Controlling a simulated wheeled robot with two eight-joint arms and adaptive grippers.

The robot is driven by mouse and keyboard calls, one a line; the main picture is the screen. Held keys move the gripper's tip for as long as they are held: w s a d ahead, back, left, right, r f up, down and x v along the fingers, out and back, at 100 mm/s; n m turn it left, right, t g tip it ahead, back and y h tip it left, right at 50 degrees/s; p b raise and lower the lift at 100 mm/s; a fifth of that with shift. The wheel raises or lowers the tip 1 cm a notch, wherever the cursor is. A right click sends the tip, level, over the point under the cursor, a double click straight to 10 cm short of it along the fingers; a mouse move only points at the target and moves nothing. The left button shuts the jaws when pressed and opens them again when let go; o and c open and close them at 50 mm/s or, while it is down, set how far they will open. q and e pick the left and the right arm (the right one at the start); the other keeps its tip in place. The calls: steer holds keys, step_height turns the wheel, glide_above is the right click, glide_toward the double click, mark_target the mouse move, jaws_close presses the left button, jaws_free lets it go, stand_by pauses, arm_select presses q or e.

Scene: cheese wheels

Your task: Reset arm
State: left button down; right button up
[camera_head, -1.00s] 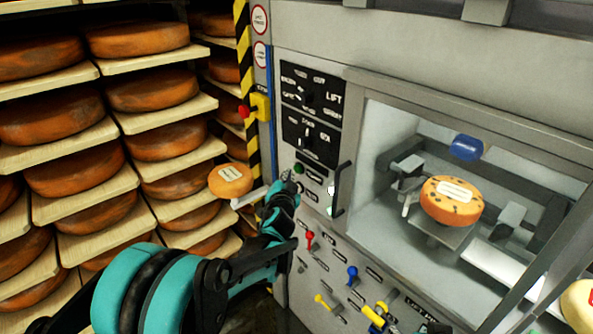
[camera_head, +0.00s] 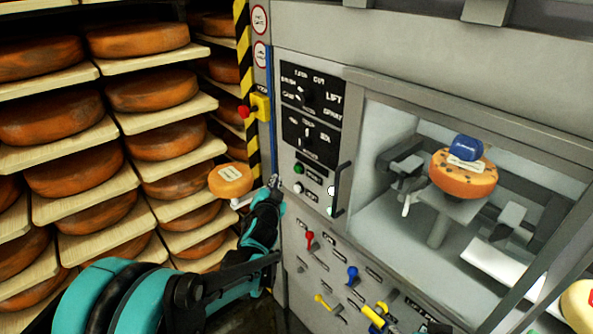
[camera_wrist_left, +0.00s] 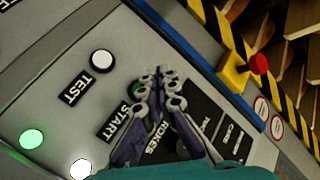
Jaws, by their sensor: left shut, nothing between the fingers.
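My left gripper (camera_head: 275,182) is shut and empty at the left edge of the machine's grey control panel (camera_head: 290,215). In the left wrist view its fingertips (camera_wrist_left: 158,74) are together, partly covering the green START button (camera_wrist_left: 134,90). The white TEST button (camera_wrist_left: 102,62) is beside them. I cannot tell whether the fingertips touch the panel. In the head view the green button (camera_head: 299,168) is up and right of the gripper. Behind the glass, a spotted cheese wheel (camera_head: 463,182) sits on a raised platform, against or just under a blue stamp (camera_head: 468,148). My right gripper is not in view.
Racks of orange cheese wheels (camera_head: 140,89) fill the left side. A small cheese (camera_head: 230,180) is just left of my gripper. A black door handle (camera_head: 340,189) sticks out on the right. Coloured levers (camera_head: 353,274) protrude below. A red emergency button (camera_head: 243,111) is above.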

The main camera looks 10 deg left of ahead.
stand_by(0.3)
arm_select(q)
steer(key=s+d+f+n+g, duration=0.1)
steer(key=s+f+n+g, duration=0.1)
steer(key=s, duration=0.9)
steer(key=s+d+f+n+g+h, duration=0.1)
steer(key=s+f+n+g, duration=0.1)
steer(key=s, duration=1)
steer(key=s+d+f+n+g+h, duration=0.1)
steer(key=s+f+g, duration=0.3)
steer(key=s, duration=0.7)
steer(key=shift+s+d+f+n+g, duration=0.2)
steer(key=shift+s+d+n+g, duration=0.15)
steer(key=shift+n+g, duration=0.2)
stand_by(3.7)
